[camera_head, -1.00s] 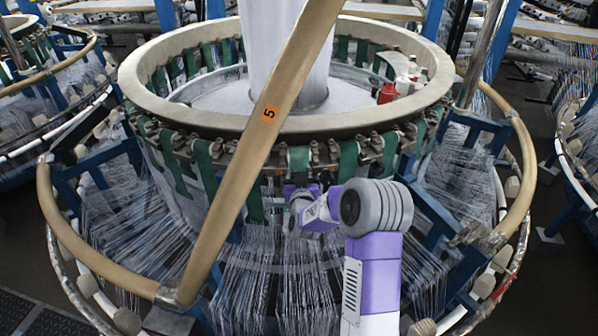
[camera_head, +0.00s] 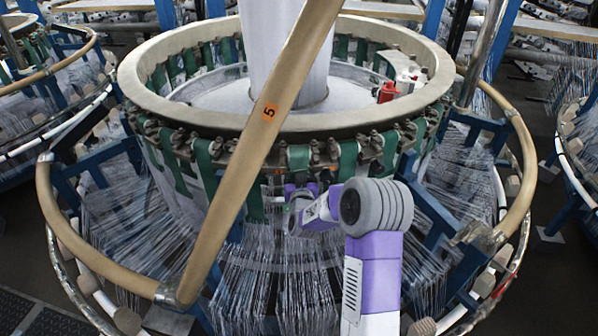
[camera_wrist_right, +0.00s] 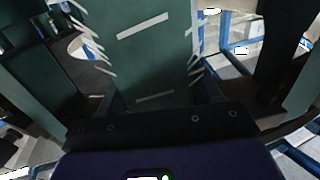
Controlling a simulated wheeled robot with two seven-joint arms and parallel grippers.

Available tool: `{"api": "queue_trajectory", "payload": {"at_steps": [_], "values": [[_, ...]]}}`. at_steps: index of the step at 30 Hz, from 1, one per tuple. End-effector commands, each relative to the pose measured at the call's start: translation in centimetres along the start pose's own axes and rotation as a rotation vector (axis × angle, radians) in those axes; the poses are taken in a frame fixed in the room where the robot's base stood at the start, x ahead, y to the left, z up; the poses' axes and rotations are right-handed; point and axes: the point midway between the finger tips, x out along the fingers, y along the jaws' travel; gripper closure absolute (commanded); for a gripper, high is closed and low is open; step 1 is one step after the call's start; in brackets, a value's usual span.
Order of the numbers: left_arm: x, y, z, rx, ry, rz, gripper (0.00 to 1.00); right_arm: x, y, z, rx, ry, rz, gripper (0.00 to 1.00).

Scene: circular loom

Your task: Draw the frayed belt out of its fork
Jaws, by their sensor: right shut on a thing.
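The frayed belt (camera_wrist_right: 140,50) fills the middle of the right wrist view. It is a green strap with white loose threads along both edges and pale stripes across it. My right gripper (camera_wrist_right: 155,97) is shut on its lower part, with dark finger parts at either side of the strap. In the head view my right arm reaches in from the front, and my right gripper (camera_head: 288,190) is at the loom's front, just below the ring of green belts. A green belt (camera_head: 299,158) hangs directly above it. The fork is hard to make out. My left gripper is not in view.
The loom's pale ring (camera_head: 290,126) carries several other green belts, with one (camera_head: 349,160) close on the right. A tan diagonal bar (camera_head: 235,190) marked 5 stands left of my gripper. White threads (camera_head: 275,285) spread below.

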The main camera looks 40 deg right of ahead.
Motion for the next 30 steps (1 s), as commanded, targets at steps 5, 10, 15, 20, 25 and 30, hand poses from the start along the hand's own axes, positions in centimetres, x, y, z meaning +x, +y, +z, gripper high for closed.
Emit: {"api": "queue_trajectory", "payload": {"at_steps": [5, 10, 15, 20, 25, 30], "values": [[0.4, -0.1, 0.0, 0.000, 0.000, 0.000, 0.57, -0.5, 0.0, 0.0, 0.000, 0.002, 0.000, 1.00], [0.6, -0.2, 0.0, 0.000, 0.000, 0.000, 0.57, -1.0, 0.0, -0.1, 0.000, 0.003, -0.001, 1.00], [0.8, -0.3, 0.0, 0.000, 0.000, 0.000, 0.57, -1.5, -0.1, -0.1, 0.000, 0.002, -0.001, 1.00], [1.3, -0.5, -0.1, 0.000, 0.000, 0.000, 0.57, -3.1, 0.0, -0.1, 0.000, 0.003, -0.001, 1.00], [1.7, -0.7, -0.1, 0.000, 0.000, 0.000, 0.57, -5.0, 0.0, -0.2, 0.001, 0.003, 0.000, 1.00], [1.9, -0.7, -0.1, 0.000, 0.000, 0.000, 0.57, -6.2, 0.0, -0.2, 0.000, 0.002, 0.000, 1.00]]}}
